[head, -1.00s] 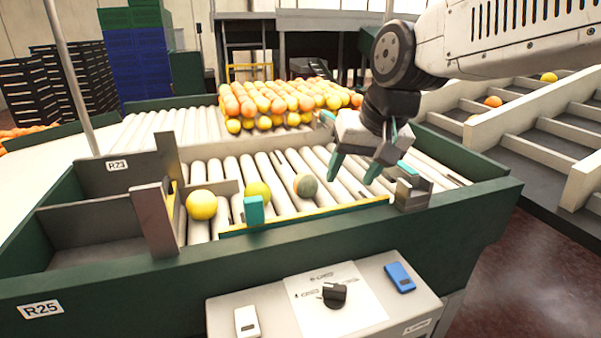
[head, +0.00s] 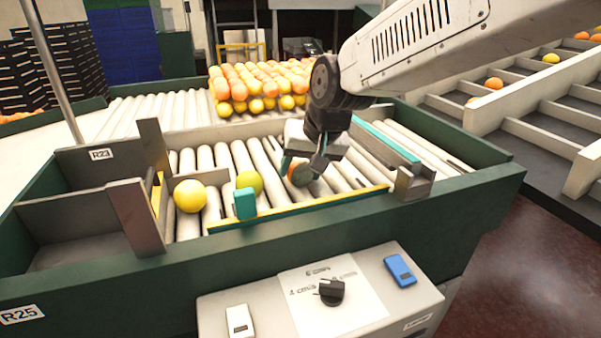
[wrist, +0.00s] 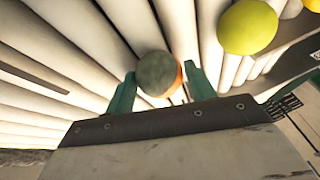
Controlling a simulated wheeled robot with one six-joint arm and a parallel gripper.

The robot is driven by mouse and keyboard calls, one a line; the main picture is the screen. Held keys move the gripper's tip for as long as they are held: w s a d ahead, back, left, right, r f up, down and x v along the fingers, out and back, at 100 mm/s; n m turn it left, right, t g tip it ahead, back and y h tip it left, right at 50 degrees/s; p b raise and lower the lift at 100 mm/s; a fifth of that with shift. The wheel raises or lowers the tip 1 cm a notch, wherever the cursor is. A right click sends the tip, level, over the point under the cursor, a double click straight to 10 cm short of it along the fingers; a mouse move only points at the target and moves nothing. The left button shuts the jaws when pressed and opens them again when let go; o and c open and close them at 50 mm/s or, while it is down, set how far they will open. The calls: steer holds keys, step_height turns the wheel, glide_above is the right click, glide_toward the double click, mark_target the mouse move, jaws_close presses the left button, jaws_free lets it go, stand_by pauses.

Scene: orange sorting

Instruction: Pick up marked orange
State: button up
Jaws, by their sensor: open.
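The marked orange (head: 301,174), an orange fruit with a large grey-green patch, lies on the white rollers. In the wrist view the marked orange (wrist: 157,73) sits between the two teal fingertips, its patch facing the camera. My gripper (head: 304,166) is low over the rollers with its fingers around the fruit; in the head view they partly cover it. In the wrist view my gripper (wrist: 163,88) is open, with a finger on either side. I cannot tell whether either finger touches the fruit.
A yellow-green fruit (head: 249,182) and a yellow fruit (head: 190,196) lie to the left on the rollers. A teal block (head: 245,204) stands at the front yellow edge. A heap of oranges (head: 262,84) lies behind. A control panel (head: 225,297) is in front.

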mark_target(303, 163)
steer(key=c, duration=0.6)
steer(key=shift+c, duration=0.3)
steer(key=shift+r, duration=0.1)
step_height(303, 163, up, 10)
steer(key=shift+d+f, duration=0.1)
